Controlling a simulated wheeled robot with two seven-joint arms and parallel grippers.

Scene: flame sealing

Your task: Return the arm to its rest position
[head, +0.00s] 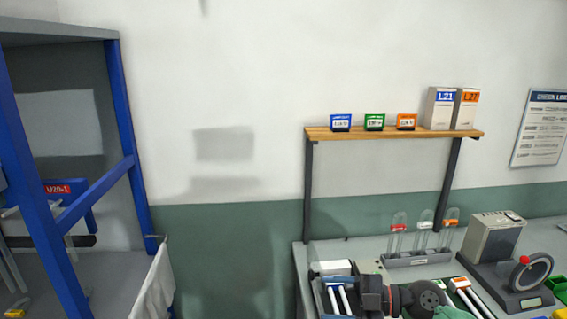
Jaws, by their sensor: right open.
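My right gripper (366,294) is at the bottom of the head view, over the front part of the workbench. It is dark, with a red ring behind it and a round dark arm joint to its right. It is open, and I see nothing held in it. My left gripper is not in view. A rack of clear tubes (418,259) with red, white and orange caps stands behind the right gripper, apart from it.
A wooden shelf (395,133) with small labelled boxes stands above the workbench (350,252). A grey device (493,238) and a round dark instrument (530,272) stand at right. White-handled items (340,298) lie beside the gripper. A blue-framed rack (125,115) stands at left.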

